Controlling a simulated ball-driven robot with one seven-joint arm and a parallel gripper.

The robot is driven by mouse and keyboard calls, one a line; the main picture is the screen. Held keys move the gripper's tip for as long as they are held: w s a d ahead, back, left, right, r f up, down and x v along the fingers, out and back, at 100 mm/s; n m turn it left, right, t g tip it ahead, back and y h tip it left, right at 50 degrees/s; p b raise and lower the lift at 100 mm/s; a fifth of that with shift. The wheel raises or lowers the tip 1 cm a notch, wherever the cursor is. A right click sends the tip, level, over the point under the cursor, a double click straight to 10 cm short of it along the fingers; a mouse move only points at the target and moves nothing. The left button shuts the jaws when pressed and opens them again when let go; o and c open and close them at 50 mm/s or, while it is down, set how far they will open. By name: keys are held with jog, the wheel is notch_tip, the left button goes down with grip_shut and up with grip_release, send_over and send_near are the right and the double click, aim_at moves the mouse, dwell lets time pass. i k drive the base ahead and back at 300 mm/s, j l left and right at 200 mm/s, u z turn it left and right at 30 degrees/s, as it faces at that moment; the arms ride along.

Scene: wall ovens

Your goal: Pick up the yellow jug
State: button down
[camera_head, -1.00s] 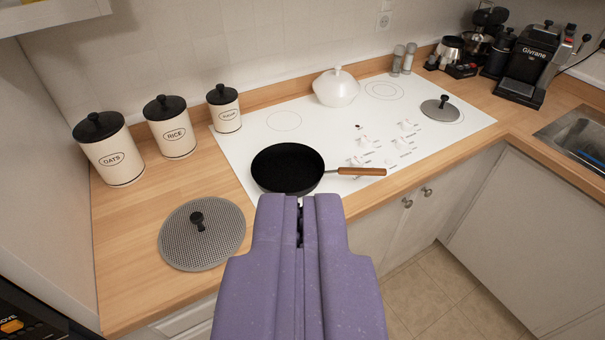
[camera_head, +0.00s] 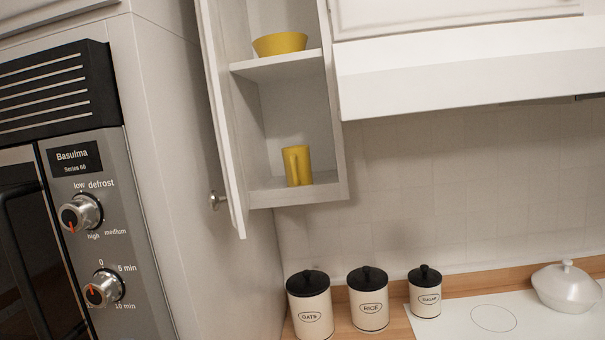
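The yellow jug (camera_head: 298,166) stands upright on the bottom shelf (camera_head: 318,193) of a narrow white wall cupboard. Its handle faces roughly toward me. The cupboard door (camera_head: 222,125) stands open on the left side, with a round knob (camera_head: 217,201) near its lower edge. My gripper is not in view now, so its distance from the jug cannot be seen.
A yellow bowl (camera_head: 280,44) sits on the shelf above the jug. A white range hood (camera_head: 470,70) adjoins the cupboard's right. Canisters marked oats (camera_head: 310,305), rice (camera_head: 368,300) and sugar (camera_head: 425,293) stand on the counter below. A microwave (camera_head: 90,200) is at left.

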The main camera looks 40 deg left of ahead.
aim_at(296, 159)
jog(key=i+j+u, duration=0.3)
jog(key=i, duration=0.35)
jog(key=i+u, duration=0.3)
jog(key=i, duration=0.4)
